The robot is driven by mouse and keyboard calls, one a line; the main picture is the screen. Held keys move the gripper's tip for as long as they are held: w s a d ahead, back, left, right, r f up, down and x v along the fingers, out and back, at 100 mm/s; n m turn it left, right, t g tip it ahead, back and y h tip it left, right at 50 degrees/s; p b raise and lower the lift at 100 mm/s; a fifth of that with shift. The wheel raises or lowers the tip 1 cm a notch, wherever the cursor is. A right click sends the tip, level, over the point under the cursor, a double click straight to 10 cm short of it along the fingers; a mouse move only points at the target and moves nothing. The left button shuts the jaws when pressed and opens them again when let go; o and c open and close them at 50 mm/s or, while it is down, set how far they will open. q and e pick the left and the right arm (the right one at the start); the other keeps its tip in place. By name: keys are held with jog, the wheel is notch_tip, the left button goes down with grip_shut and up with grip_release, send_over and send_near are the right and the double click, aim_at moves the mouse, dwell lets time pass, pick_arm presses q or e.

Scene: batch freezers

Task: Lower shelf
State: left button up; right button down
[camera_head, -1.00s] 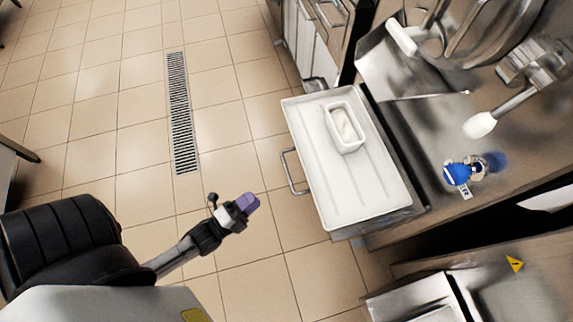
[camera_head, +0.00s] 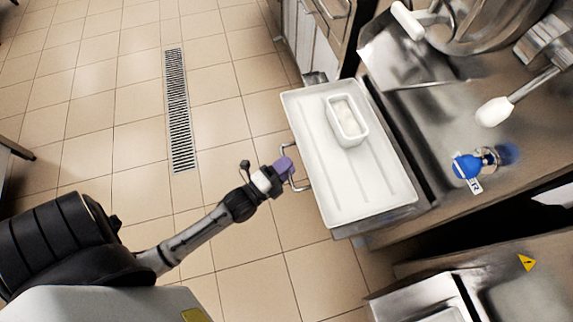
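A white shelf tray (camera_head: 335,190) projects from the steel freezer front, with a metal bar handle (camera_head: 299,186) on its left side. A white rectangular tub (camera_head: 347,120) stands upright on the tray, with pale contents. My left gripper (camera_head: 286,168) has purple fingers and is at the upper part of the handle. It overlaps the bar in this view, and I cannot tell whether it touches it or whether its fingers are open or shut. My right gripper is not in view.
A white-tipped lever (camera_head: 493,111) and a blue-capped fitting (camera_head: 467,165) sit on the steel machine to the right. Another steel unit with a yellow warning label (camera_head: 527,263) stands at lower right. The tiled floor to the left is clear, with a drain grate (camera_head: 179,110).

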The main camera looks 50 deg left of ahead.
pick_arm(q)
jog(key=shift+w, duration=0.15)
jog(key=shift+c, duration=0.5)
grip_shut()
